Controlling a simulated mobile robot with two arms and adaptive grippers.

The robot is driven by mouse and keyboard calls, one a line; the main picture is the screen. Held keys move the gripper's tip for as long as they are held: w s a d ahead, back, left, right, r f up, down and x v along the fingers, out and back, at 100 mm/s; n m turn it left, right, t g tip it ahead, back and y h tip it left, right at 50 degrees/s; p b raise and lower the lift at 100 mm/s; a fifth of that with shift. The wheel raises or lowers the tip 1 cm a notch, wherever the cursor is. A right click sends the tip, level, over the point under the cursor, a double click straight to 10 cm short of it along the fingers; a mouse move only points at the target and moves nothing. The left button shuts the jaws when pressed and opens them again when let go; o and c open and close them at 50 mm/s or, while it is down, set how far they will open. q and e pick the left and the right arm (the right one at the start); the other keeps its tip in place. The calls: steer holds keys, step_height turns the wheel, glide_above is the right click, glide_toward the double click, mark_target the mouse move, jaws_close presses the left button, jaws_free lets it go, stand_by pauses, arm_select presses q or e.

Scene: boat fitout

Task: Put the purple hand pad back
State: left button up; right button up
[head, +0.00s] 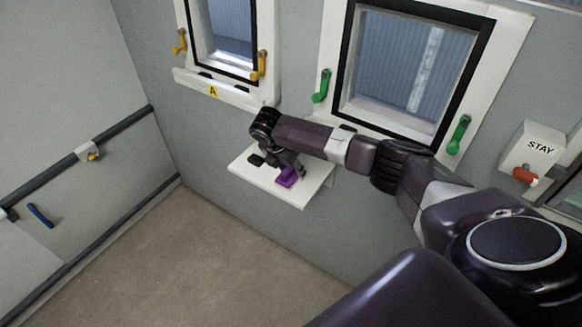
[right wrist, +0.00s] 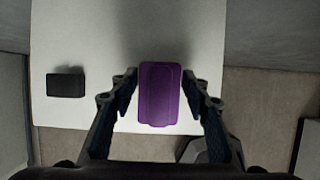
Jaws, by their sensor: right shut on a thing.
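The purple hand pad (head: 287,177) is at the white wall shelf below the windows. In the right wrist view the purple pad (right wrist: 160,94) lies between the fingers of my right gripper (right wrist: 160,92), which is shut on it. My left gripper is not in view.
The white shelf (head: 264,187) also bears a black block (right wrist: 66,83) left of the pad. Windows with yellow handles (head: 259,65) and green handles (head: 321,86) are above. A STAY box (head: 535,148) with a red handle is at right. The floor (head: 215,255) is clear.

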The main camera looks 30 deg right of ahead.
steer(key=o, duration=1)
steer(key=shift+f, duration=0.25)
